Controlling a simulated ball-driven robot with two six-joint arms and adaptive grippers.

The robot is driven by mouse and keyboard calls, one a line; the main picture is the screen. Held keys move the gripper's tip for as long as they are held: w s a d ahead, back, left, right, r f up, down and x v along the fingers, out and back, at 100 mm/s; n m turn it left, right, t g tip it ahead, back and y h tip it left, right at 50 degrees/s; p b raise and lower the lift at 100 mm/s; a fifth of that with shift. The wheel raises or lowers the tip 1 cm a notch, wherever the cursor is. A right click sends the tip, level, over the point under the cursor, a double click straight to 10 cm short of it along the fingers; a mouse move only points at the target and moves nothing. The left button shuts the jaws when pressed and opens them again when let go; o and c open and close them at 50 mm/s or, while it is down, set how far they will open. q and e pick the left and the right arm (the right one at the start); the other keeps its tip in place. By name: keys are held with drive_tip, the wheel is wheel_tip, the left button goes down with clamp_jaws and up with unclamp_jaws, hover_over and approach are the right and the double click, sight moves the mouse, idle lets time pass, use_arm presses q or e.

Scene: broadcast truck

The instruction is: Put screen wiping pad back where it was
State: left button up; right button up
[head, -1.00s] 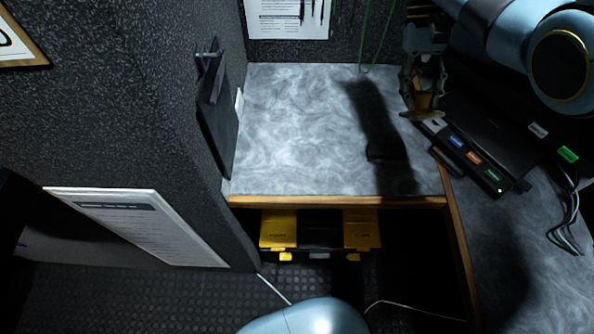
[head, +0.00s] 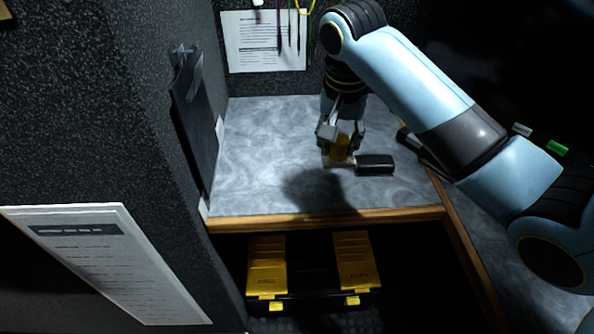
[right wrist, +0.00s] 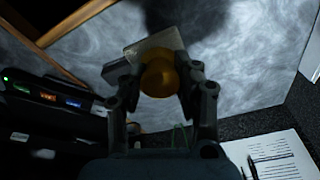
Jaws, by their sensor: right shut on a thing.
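The screen wiping pad shows an orange knob (head: 342,149) and a pale flat plate (head: 335,162) below it. My right gripper (head: 342,140) is shut on the knob, over the grey counter. In the right wrist view the round knob (right wrist: 158,77) sits between the two fingers, with the pale plate (right wrist: 152,44) beyond it. I cannot tell whether the plate touches the counter. My left gripper is not in view.
A small black block (head: 375,164) lies on the grey marbled counter (head: 260,170), just right of the pad. A dark partition with a hanging black folder (head: 192,120) bounds the left. A yellow and black case (head: 355,262) sits below the wooden edge. The counter's left part is clear.

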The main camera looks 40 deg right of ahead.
drive_tip(key=w+a+f, duration=0.1)
drive_tip(key=w, duration=0.1)
drive_tip(key=w+a+f+b, duration=0.1)
drive_tip(key=w+f, duration=0.1)
drive_tip(key=w+a+f, duration=0.1)
drive_tip(key=w+f, duration=0.1)
drive_tip(key=w, duration=0.1)
drive_tip(key=shift+b, duration=0.4)
drive_tip(key=shift+w+a+f, duration=0.1)
drive_tip(key=shift+w+a, duration=0.1)
drive_tip(key=shift+w, duration=0.15)
drive_tip(key=shift+w+f, duration=0.15)
wheel_tip(320, 180, down, 4)
drive_tip(key=shift+r+b, duration=0.1)
drive_tip(key=shift+b, duration=0.5)
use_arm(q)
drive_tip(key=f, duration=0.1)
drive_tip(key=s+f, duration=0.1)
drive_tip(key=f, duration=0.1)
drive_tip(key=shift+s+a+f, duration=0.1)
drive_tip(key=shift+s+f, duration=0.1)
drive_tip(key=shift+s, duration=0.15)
use_arm(e)
drive_tip(key=o, duration=1)
